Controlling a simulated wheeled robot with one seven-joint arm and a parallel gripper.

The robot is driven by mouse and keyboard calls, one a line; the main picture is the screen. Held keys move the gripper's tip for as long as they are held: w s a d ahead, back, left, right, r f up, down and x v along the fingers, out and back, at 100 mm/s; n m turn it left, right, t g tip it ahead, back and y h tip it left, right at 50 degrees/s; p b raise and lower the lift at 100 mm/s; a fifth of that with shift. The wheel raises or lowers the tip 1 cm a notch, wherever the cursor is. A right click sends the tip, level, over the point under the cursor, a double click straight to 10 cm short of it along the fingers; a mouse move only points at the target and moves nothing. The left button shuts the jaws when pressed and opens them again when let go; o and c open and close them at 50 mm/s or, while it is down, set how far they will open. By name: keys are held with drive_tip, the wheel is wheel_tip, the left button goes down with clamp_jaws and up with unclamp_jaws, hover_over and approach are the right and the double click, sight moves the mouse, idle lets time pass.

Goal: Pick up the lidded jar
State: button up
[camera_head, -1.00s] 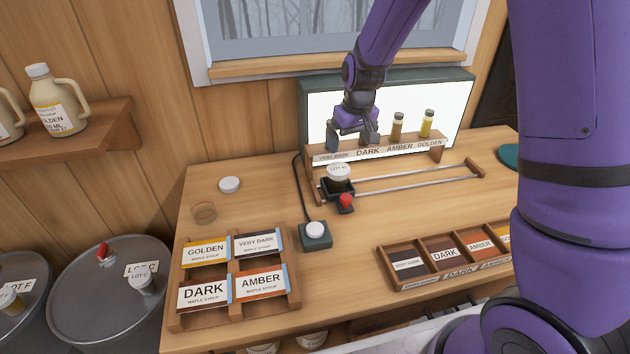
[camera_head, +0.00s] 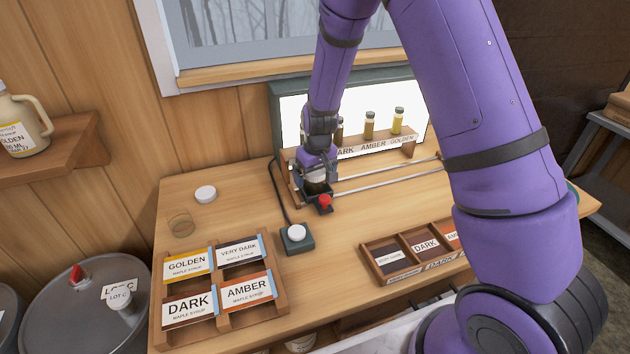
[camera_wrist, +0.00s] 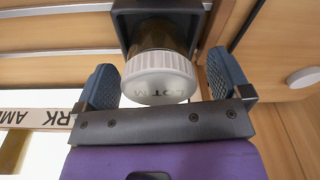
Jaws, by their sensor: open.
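The lidded jar has a white ribbed lid marked "LOT M" and a dark glass body; in the wrist view the jar (camera_wrist: 160,70) stands in a dark square holder (camera_wrist: 120,22). In the head view my gripper (camera_head: 318,172) is over the sliding carriage (camera_head: 322,203) with the red knob. The jar's lid is mostly hidden there by my gripper, and part of its dark body shows below.
A lit panel (camera_head: 292,118) and a rack of sample vials (camera_head: 370,148) stand close behind. Rails (camera_head: 390,180) run right from the carriage.

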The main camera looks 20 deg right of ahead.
drive_tip(key=shift+w+f, duration=0.1)
drive_tip(key=shift+f, duration=0.65)
drive_tip(key=c, duration=1.2)
drive_tip(key=shift+r, duration=0.1)
